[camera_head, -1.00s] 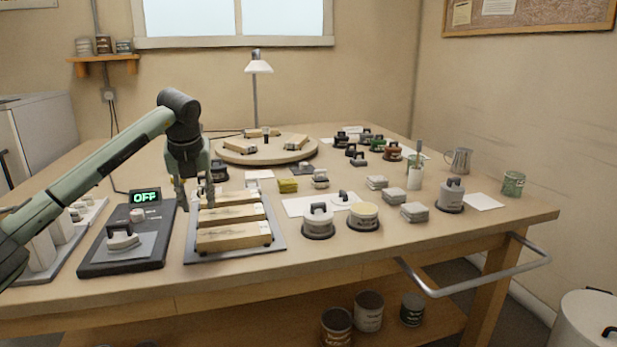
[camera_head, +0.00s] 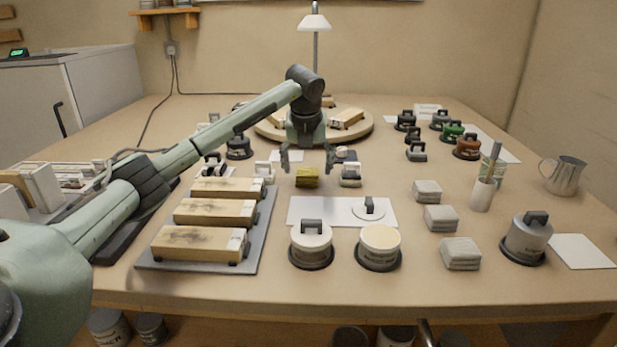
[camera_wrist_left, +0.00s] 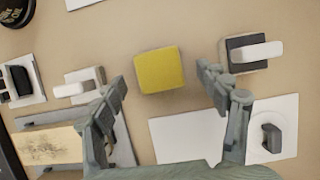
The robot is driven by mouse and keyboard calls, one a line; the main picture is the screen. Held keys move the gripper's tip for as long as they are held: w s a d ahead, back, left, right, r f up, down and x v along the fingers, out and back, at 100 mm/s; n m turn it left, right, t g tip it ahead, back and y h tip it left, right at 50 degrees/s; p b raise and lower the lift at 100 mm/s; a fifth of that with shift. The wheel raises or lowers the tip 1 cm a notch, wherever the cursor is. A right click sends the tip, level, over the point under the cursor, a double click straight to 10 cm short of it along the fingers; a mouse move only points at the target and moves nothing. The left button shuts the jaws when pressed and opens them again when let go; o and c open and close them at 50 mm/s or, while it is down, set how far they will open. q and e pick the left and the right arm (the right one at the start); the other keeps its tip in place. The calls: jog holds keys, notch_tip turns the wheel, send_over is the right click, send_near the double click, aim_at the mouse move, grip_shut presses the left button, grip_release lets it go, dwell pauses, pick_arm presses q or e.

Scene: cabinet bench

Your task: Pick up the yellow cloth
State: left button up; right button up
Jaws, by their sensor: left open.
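The yellow cloth (camera_head: 307,177) is a small folded block lying on the bench, behind the white sheet. In the left wrist view the yellow cloth (camera_wrist_left: 160,70) lies between and just beyond my open fingertips. My left gripper (camera_head: 307,168) is open and empty, its fingers pointing down on either side of the cloth in the head view. In the left wrist view the left gripper (camera_wrist_left: 168,85) has its fingers spread wide, apart from the cloth. My right gripper is not in view.
White-handled blocks stand close on both sides, one at left (camera_head: 265,172) and one at right (camera_head: 350,174). A rack of wooden blocks (camera_head: 262,240) is at front left. A white sheet (camera_head: 340,218) with a handled disc lies in front. The round turntable (camera_head: 270,130) is behind.

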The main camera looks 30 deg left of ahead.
pick_arm(q)
jog(key=shift+x, duration=1.15)
jog(key=c, duration=1)
jog(key=shift+r, duration=0.1)
jog(key=shift+c, duration=0.2)
notch_tip(320, 180, up, 4)
jog(key=shift+r, duration=0.1)
jog(key=s+a+r, duration=0.2)
jog(key=a, duration=0.1)
jog(key=s+a+r, duration=0.2)
jog(key=a, duration=0.1)
jog(key=s+a+r, duration=0.2)
jog(key=a, duration=0.2)
jog(key=shift+s+r, duration=0.15)
jog(key=shift+r, duration=0.15)
